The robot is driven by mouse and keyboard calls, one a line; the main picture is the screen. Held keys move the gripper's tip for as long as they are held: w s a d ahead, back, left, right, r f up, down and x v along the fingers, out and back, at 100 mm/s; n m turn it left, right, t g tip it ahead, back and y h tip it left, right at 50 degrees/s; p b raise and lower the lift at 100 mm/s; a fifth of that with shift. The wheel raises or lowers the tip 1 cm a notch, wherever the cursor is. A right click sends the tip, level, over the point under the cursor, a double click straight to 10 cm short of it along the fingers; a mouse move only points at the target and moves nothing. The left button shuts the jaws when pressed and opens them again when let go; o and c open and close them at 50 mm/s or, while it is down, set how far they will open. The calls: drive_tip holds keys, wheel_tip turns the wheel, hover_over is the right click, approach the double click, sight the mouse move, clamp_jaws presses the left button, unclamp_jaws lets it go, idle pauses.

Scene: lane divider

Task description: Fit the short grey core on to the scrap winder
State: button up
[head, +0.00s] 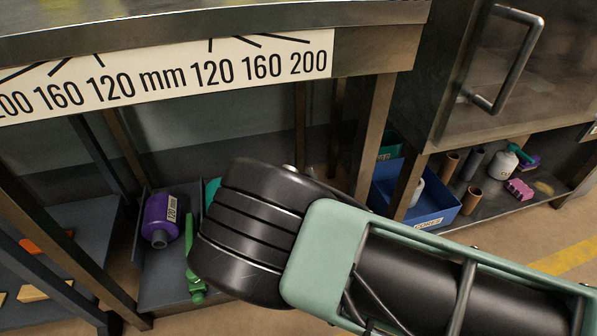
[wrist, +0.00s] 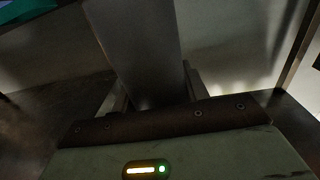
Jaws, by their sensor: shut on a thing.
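My gripper (wrist: 152,88) shows in the wrist view, its fingers shut on a smooth grey core (wrist: 135,45). The core rises from between the fingers to the top edge of the picture, so its full length cannot be told. In the head view my own arm hides the gripper and the held core. Another dark grey core (head: 470,164) stands upright on the low shelf at the right, among brown cores. I cannot make out the scrap winder in either view.
A bench edge with a millimetre scale (head: 170,80) spans the upper left. Below are a purple bottle (head: 158,222) and a green tool (head: 194,272). A blue bin (head: 432,220) and table leg (head: 372,140) stand behind my arm. A cabinet with a handle (head: 510,60) is right.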

drive_tip(key=shift+s+r, duration=0.1)
idle(0.3)
wheel_tip(320, 180, down, 6)
drive_tip(key=b, duration=0.3)
idle(0.3)
drive_tip(key=shift+f+b, duration=2.5)
drive_tip(key=shift+f, duration=1.5)
idle(1.6)
drive_tip(key=o, duration=1.1)
drive_tip(key=shift+c, duration=0.2)
drive_tip(key=p+v, duration=0.7)
drive_tip(key=v, duration=1)
drive_tip(key=shift+s+p, duration=0.25)
drive_tip(key=shift+p, duration=0.1)
